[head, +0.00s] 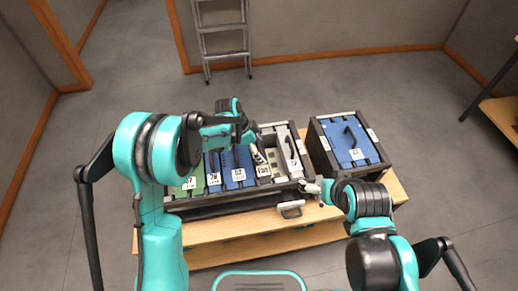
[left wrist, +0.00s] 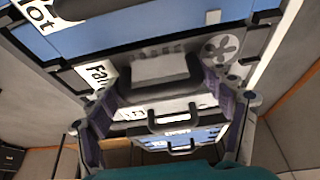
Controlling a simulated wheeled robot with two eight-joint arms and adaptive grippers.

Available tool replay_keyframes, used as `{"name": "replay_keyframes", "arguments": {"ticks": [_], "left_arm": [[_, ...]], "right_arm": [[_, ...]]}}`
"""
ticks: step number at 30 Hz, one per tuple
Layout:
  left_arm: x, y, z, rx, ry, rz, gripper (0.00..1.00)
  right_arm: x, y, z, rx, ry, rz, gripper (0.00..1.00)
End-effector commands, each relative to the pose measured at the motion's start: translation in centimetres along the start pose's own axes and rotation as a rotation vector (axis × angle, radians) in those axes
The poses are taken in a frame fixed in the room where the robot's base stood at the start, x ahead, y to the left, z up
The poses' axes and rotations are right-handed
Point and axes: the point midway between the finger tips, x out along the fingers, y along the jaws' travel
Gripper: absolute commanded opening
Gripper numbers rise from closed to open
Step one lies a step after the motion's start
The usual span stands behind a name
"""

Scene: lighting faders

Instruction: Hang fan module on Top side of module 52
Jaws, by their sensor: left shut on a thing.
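The fan module (left wrist: 222,47) shows in the left wrist view as a grey panel with a fan picture and a vented middle. A "Fan" label (left wrist: 97,75) is beside it. My left gripper (left wrist: 160,105) is shut on the module's dark handle area. In the head view my left gripper (head: 250,140) is low over the right half of the large rack, and its forearm hides part of it. Blue module 52 (head: 237,163) sits in that rack, left of the FAN label (head: 263,171). My right gripper (head: 318,188) is by the rack's front right corner; its jaws are too small to read.
The large rack (head: 225,205) stands on a wooden table (head: 240,225). A grey module (head: 291,155) sits at its right end. A separate dark box (head: 318,140) with a blue module and black handle stands to the right. A ladder (head: 223,40) leans behind.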

Motion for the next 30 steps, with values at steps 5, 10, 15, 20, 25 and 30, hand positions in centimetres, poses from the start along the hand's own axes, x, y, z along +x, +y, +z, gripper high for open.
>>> {"name": "replay_keyframes", "arguments": {"ticks": [5,10,15,20,25,30], "left_arm": [[0.0,0.0,0.0,0.000,0.001,0.000,1.00],[0.1,0.0,0.0,0.000,0.001,0.000,1.00],[0.0,0.0,0.1,0.000,-0.001,0.000,1.00],[-1.8,0.0,0.1,-0.002,0.000,-0.001,1.00],[-5.6,0.0,0.1,-0.002,0.000,-0.001,1.00],[-9.1,0.0,0.1,-0.001,0.000,0.000,1.00]], "right_arm": [[0.0,0.0,0.0,0.000,0.000,0.000,1.00],[0.0,0.0,0.0,0.000,0.000,0.000,1.00],[0.1,0.0,0.0,0.000,0.000,0.000,1.00],[0.1,0.0,0.0,0.000,0.000,0.000,1.00],[0.1,0.0,0.0,0.000,0.000,0.000,1.00],[0.1,0.0,0.0,0.000,0.000,0.000,1.00]]}}
